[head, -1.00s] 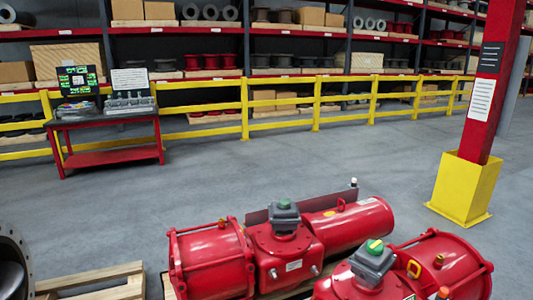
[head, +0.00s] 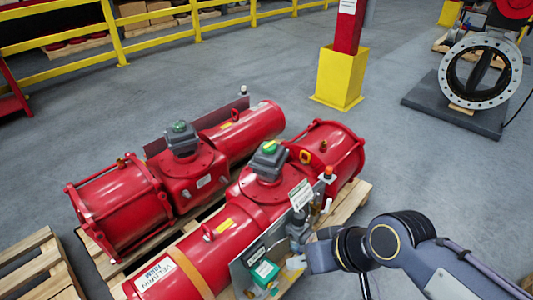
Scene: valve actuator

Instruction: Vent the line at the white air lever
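The red valve actuator (head: 215,250) nearer to me lies on a wooden pallet. A grey panel on its front side carries a teal-green box (head: 265,272), a hanging white tag (head: 301,195) and small grey and brass fittings (head: 299,226). My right arm comes in from the lower right, and its gripper (head: 296,262) is at these fittings, just right of the teal-green box. Its fingers are too small and too covered to show whether they are open or shut. I cannot make out the white air lever apart from the pale parts there. My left gripper is out of view.
A second red actuator (head: 110,210) lies behind on the pallet. An empty wooden pallet (head: 40,268) is at lower left. A yellow-based post (head: 340,78) and a flanged valve (head: 480,72) on a dark plate stand beyond. The floor between is clear.

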